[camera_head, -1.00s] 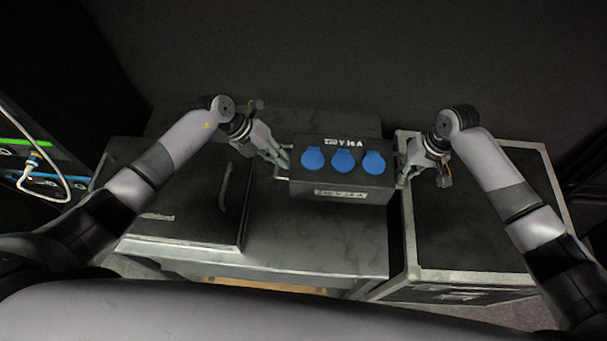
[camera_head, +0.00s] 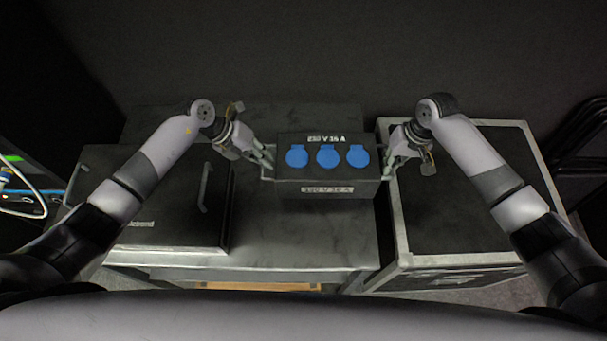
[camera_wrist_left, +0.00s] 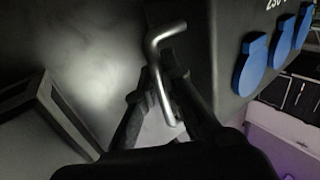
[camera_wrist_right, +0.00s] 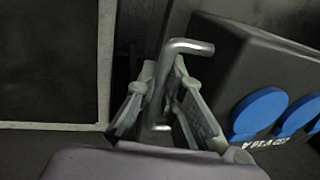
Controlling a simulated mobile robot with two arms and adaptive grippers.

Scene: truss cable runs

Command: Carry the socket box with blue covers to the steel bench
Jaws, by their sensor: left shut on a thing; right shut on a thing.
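The dark socket box (camera_head: 326,184) with three round blue covers (camera_head: 327,156) is between my two grippers in the head view, above the right part of the steel bench (camera_head: 290,240). I cannot tell whether it touches the bench top. My left gripper (camera_head: 266,166) is shut on the box's left handle, a bent metal bar (camera_wrist_left: 160,75) in the left wrist view. My right gripper (camera_head: 389,167) is shut on the right handle, which shows as a metal bar (camera_wrist_right: 185,46) in the right wrist view. The box looks about level.
A black case (camera_head: 170,210) with a handle covers the bench's left part. A black flight case (camera_head: 455,215) with metal edges stands right of the bench, a narrow gap between. A rack with a looped cable (camera_head: 35,207) is at the far left. The bench front is bare.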

